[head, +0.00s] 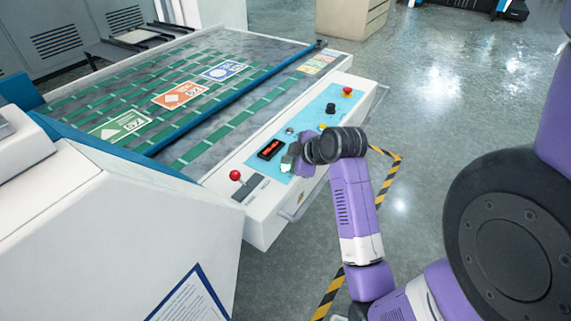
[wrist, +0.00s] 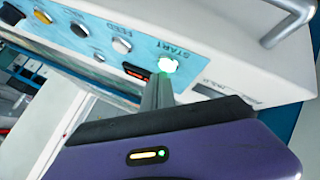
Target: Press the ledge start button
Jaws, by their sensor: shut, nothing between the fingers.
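The start button glows bright white-green on the blue panel of the machine's front ledge. It shows in the head view (head: 286,168) and, beside the word START, in the wrist view (wrist: 168,65). My gripper (head: 291,158) is over the panel right at the button. In the wrist view its grey fingers (wrist: 160,80) are shut and empty, with the tips just below the lit button. I cannot tell whether the tips touch it. The button's lower edge is partly hidden by the fingertips in the wrist view.
A metal handle (wrist: 290,22) juts from the ledge front. Floor is clear to the right.

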